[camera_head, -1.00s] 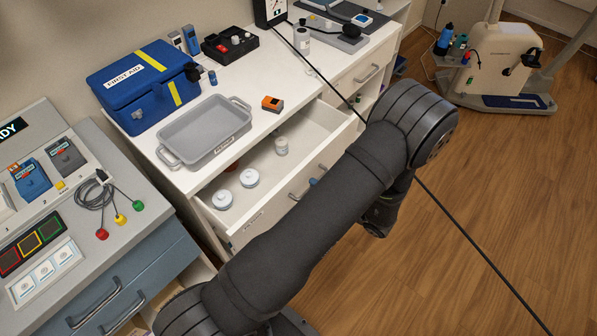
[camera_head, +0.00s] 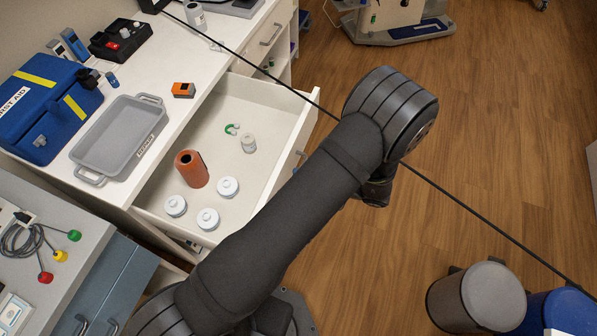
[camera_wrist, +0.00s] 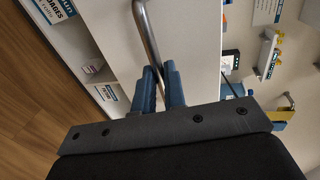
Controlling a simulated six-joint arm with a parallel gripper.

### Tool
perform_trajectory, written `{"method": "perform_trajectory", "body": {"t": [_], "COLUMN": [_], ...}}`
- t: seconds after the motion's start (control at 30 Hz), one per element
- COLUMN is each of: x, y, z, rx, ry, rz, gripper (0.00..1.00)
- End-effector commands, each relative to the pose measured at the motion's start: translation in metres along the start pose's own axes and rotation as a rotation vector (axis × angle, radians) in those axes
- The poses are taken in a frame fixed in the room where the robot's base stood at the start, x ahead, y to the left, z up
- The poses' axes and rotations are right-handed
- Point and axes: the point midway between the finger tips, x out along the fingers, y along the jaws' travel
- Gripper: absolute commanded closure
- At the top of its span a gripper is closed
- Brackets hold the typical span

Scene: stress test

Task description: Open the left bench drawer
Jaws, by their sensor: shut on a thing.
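The left bench drawer (camera_head: 277,126) stands pulled well out from the white bench in the head view. Inside are an orange cylinder (camera_head: 191,168), three round white lidded items, a small pale jar (camera_head: 248,143) and a green curved item (camera_head: 232,129). In the wrist view my gripper (camera_wrist: 163,75) has its blue fingers closed around the metal bar handle (camera_wrist: 146,30) on the pale drawer front (camera_wrist: 190,30). In the head view my arm covers the near part of the drawer front and hides the gripper.
On the benchtop stand a grey tray (camera_head: 87,174), a blue first-aid box (camera_head: 15,142) and an orange device (camera_head: 183,90). A grey-blue cabinet (camera_head: 100,285) stands at lower left. Round bins (camera_head: 490,292) stand at lower right. The wooden floor between is clear.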

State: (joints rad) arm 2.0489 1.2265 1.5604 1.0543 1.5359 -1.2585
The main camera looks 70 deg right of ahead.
Motion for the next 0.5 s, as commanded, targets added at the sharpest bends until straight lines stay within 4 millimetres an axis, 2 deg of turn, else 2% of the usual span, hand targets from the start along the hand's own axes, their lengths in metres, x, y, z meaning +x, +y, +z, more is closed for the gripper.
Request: {"method": "perform_trajectory", "body": {"t": [0.23,0.27,0.37,0.5], "x": [0.0,0.0,0.0001,0.0001], "y": [0.0,0.0,0.0,0.0], "z": [-0.0002,-0.0002,-0.0003,-0.0003], "rx": [0.0,0.0,0.0,0.0], "ry": [0.0,0.0,0.0,0.0], "rz": [0.0,0.0,0.0,0.0], "gripper": [1.0,0.87,0.68,0.68]}}
